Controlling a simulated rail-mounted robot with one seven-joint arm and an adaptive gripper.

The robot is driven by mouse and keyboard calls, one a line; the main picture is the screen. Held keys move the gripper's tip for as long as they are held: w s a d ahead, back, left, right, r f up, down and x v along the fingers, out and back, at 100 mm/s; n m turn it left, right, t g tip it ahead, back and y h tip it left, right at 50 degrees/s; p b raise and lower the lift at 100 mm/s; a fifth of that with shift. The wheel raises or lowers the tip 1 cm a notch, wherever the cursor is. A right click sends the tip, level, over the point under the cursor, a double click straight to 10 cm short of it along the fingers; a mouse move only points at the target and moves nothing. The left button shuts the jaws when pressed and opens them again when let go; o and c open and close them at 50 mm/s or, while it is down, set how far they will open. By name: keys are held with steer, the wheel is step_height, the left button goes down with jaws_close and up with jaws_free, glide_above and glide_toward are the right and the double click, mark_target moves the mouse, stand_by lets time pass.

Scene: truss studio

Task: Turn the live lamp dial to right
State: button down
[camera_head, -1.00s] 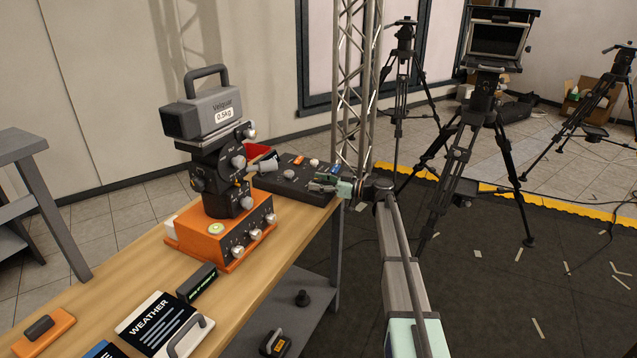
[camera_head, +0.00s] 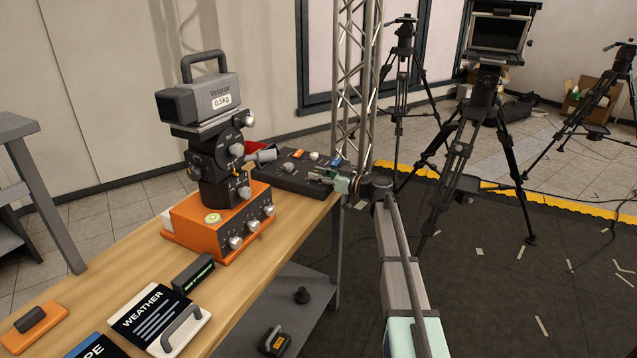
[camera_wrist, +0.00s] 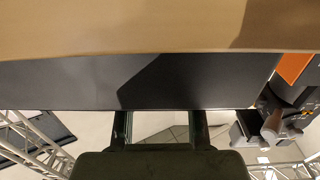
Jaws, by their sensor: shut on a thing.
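A dark control box (camera_head: 285,180) sits at the far right end of the wooden table. Its top carries a pale knob (camera_head: 314,155), an orange button (camera_head: 298,154) and a blue part (camera_head: 336,161). My gripper (camera_head: 320,175) is at the box's right front part, its fingers low over the top. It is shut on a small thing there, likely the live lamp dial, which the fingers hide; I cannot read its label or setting. In the wrist view the two fingers (camera_wrist: 161,128) run behind the edge of the box's dark side (camera_wrist: 70,80), so their tips are hidden.
A grey handle (camera_head: 263,156) reaches toward the box. A truss (camera_head: 355,80) stands behind. Cards (camera_head: 145,318) lie at the table's near end.

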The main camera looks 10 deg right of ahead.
steer(key=m+t+h+b, duration=0.1)
steer(key=b, duration=0.1)
steer(key=m+t+h+b, duration=0.2)
steer(key=b, duration=0.1)
steer(key=shift+s+a+f, duration=0.1)
steer(key=shift+s+f, duration=0.05)
steer(key=shift+f, duration=0.15)
steer(key=shift+r+m+t+h+b, duration=0.15)
steer(key=shift+m+t+h+b, duration=0.5)
steer(key=shift+h, duration=0.25)
steer(key=shift+r+m+t+h+b, duration=0.15)
steer(key=shift+m+t+h+b, duration=0.45)
steer(key=shift+h, duration=0.3)
steer(key=shift+w, duration=0.2)
steer(key=c, duration=0.7)
jaws_free()
steer(key=shift+c, duration=0.2)
steer(key=v, duration=1.2)
steer(key=shift+r, duration=0.15)
